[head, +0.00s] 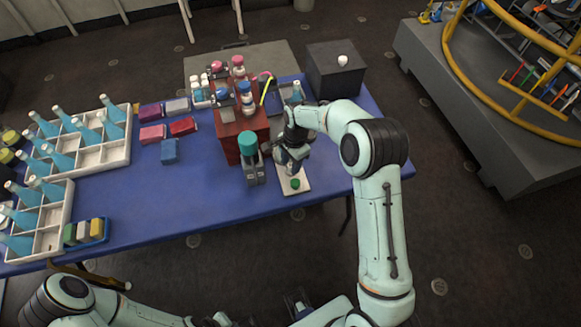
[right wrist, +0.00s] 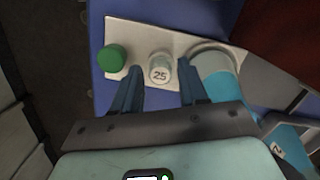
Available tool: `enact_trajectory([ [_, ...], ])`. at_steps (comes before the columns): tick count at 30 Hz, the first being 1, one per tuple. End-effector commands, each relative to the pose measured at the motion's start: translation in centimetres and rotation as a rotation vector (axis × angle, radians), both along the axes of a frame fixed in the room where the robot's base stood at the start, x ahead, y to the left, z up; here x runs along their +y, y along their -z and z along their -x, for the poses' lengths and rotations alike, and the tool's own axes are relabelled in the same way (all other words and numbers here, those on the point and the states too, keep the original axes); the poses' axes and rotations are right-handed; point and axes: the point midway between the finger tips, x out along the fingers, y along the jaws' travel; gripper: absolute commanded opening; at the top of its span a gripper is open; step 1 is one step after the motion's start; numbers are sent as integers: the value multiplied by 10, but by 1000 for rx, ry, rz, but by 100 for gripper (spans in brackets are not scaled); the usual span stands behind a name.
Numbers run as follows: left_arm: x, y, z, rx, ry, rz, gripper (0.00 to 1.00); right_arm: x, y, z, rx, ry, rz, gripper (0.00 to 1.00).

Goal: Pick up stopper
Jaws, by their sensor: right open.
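A short green cylinder, which looks like a stopper, stands on a white mat (head: 303,189) near the table's front edge in the head view (head: 295,184). In the right wrist view this green stopper (right wrist: 111,58) is at the left end of the white mat (right wrist: 135,30), left of both fingers. My right gripper (head: 290,166) is over the mat, pointing down. In the wrist view, its open fingers (right wrist: 160,74) have a small white piece marked 25 (right wrist: 160,66) between or just beyond their tips. I cannot tell whether they touch it. My left gripper does not show clearly.
A teal and white round vessel (right wrist: 215,75) is just right of the fingers. Bottle crates (head: 93,157) are far left. The blue table (head: 200,205) is clear in front.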

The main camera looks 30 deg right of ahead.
Motion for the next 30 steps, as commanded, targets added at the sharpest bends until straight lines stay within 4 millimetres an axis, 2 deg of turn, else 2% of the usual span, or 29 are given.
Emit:
enact_trajectory([
  [1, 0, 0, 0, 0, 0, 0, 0, 0, 0, 0, 0, 0, 0, 40],
  [3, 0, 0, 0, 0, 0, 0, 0, 0, 0, 0, 0, 0, 0, 17],
  [5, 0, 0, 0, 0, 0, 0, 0, 0, 0, 0, 0, 0, 0, 0],
  [13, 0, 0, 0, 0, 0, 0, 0, 0, -1, 0, -1, -1, 0, 0],
  [17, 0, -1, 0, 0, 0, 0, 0, 0, -10, -1, -4, -1, 0, 0],
  [20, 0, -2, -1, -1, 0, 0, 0, 0, -26, -1, -5, 0, 1, 0],
  [23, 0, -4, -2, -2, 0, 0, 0, 0, -51, -2, -9, -1, 2, 0],
  [30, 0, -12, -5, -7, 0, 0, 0, 0, -122, -2, -8, -1, 1, 0],
])
